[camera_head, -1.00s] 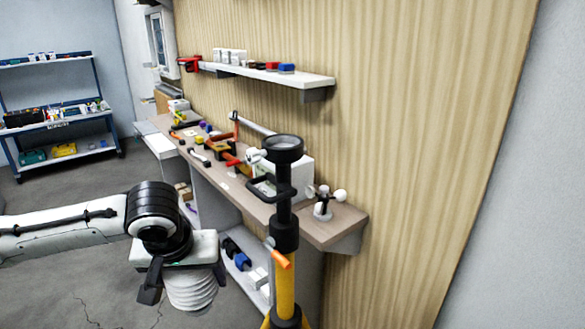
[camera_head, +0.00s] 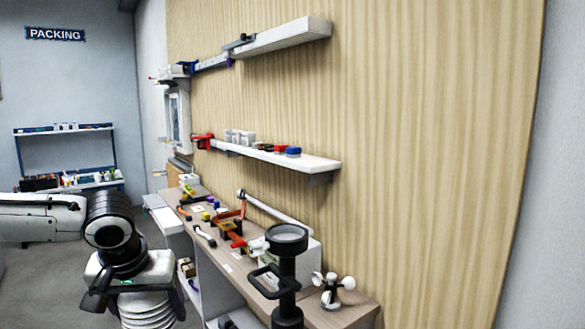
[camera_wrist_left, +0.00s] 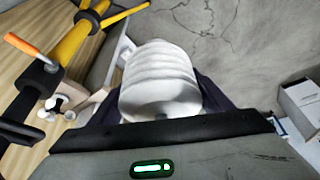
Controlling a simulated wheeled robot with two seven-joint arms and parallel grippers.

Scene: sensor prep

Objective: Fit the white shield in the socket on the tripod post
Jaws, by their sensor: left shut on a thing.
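The white ribbed shield (camera_head: 148,312) is held in my left gripper (camera_head: 135,288), which is shut on it at the lower left of the head view; its lower end is cut off by the frame. In the left wrist view the shield (camera_wrist_left: 160,80) sits between the dark fingers. The black round socket (camera_head: 287,236) tops the dark tripod post (camera_head: 286,275), to the right of the shield and apart from it. The yellow tripod (camera_wrist_left: 72,42) shows at the upper left of the wrist view. My right gripper is out of view.
A workbench (camera_head: 228,264) with tools runs along the panelled wall behind the post. A small white-cupped instrument (camera_head: 333,288) stands at its near end. Shelves (camera_head: 275,155) hang above. Bare floor (camera_wrist_left: 225,35) lies beyond the shield in the wrist view.

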